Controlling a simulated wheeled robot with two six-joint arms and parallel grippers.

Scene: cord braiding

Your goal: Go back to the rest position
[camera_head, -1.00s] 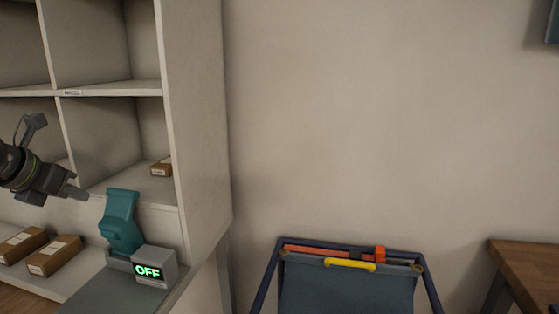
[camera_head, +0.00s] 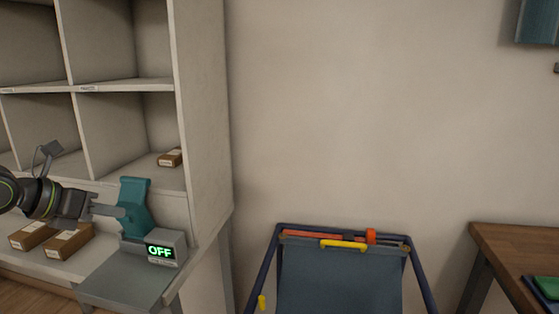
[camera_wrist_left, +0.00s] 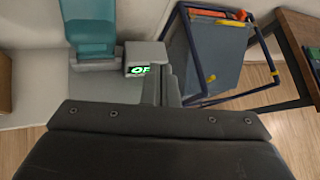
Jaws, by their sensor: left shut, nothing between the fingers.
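My left gripper (camera_head: 108,210) comes in from the left in the head view, in front of the shelf unit and just left of a teal device (camera_head: 134,207). Its fingers are closed together and hold nothing. In the left wrist view the shut fingers (camera_wrist_left: 161,88) point away beside the grey display box, with the teal device (camera_wrist_left: 88,30) to their left. The display box (camera_head: 166,248) reads OFF in green and stands beside the teal device on a grey stand. My right gripper is in neither view.
A pale shelf unit (camera_head: 203,120) stands at the left, with small brown boxes (camera_head: 68,243) on its boards. A blue-framed cloth cart (camera_head: 340,280) with orange and yellow items stands in the middle. A wooden table (camera_head: 515,247) is at the right. The wall between is bare.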

